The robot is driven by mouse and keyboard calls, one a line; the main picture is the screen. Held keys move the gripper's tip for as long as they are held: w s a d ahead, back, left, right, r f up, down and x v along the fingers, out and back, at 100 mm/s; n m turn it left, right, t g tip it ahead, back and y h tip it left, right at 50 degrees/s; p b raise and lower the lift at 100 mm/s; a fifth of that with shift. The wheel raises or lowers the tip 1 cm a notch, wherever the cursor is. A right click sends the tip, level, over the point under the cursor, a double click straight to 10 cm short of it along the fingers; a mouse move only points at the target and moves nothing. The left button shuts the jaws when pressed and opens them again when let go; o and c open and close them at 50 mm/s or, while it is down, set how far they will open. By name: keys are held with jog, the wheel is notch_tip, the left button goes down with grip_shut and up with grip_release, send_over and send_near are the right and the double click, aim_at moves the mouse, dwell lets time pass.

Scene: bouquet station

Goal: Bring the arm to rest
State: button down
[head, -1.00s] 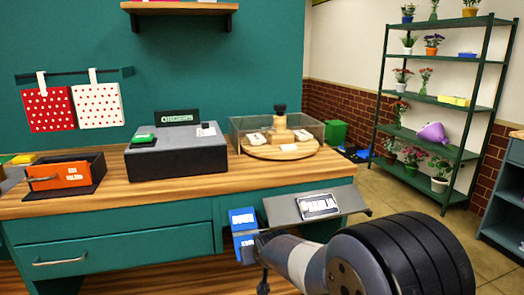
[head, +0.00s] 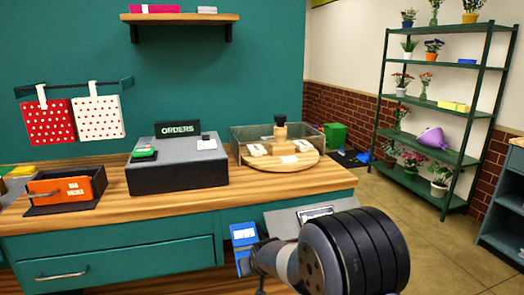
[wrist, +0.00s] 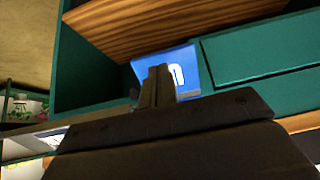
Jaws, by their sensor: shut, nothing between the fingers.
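My arm reaches in from the lower right of the head view, with its thick dark ribbed link in front of the counter's right end. In the head view the fingers are hidden or too small to tell. In the wrist view my gripper (wrist: 158,76) shows with its two fingers pressed together and nothing between them. Behind the fingers is a blue panel with white print (wrist: 181,62); it also shows in the head view (head: 243,233), left of the arm's end. I cannot tell whether the fingers touch it.
The wooden counter (head: 205,208) holds a dark box (head: 180,170), an orange bin (head: 70,190) and a round wooden board (head: 270,163). A tilted grey panel (head: 285,222) sits near my arm at the counter's end. A plant rack (head: 463,158) stands right, beyond open floor.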

jog(key=r+g+p, duration=0.1)
jog(key=p, duration=0.2)
jog(key=r+g+p, duration=0.1)
jog(key=p, duration=0.2)
jog(key=r+g+p, duration=0.1)
jog(key=p, duration=0.2)
jog(key=shift+w+h, duration=0.25)
jog(key=shift+h, duration=0.15)
jog(key=shift+a+p, duration=0.1)
jog(key=shift+p, duration=0.5)
